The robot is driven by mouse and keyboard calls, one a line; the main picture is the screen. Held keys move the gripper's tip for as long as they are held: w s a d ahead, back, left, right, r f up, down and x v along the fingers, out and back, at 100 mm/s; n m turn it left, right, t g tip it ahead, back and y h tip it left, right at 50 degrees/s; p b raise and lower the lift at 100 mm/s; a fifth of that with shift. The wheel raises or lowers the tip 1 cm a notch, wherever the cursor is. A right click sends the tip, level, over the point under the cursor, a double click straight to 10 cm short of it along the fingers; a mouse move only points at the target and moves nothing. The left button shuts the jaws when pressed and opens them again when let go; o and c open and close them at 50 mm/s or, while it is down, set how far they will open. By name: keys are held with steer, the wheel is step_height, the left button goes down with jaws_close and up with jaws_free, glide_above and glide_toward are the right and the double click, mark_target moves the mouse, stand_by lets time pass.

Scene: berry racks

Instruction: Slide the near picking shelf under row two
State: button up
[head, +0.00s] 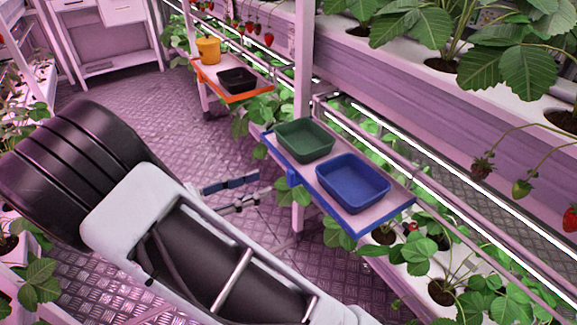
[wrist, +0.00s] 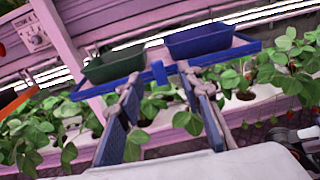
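The near picking shelf (head: 268,143) is a pale board with a blue edge, jutting out from the rack in the head view. A green tray (head: 305,140) and a blue tray (head: 352,182) stand on it. A short blue tab (head: 292,178) hangs at its front edge. My gripper (head: 262,187) is open and empty, just left of the tab and apart from it in the head view. In the wrist view, my two blue-padded fingers (wrist: 156,105) are spread, with the shelf edge (wrist: 240,48) and the tab (wrist: 159,73) ahead, the tab between them.
A white upright post (head: 303,60) stands behind the near shelf. Strawberry plants grow above and below. The aisle floor (head: 150,90) is clear.

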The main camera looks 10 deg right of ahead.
mark_target(288, 172)
steer(key=shift+t, duration=0.4)
steer(key=b+x, duration=0.1)
steer(key=x, duration=0.2)
steer(key=b+x, duration=0.1)
steer(key=x, duration=0.6)
steer(key=shift+w+a+f+b, duration=0.1)
steer(key=shift+w+f+b, duration=0.05)
steer(key=shift+f+b, duration=0.2)
jaws_close()
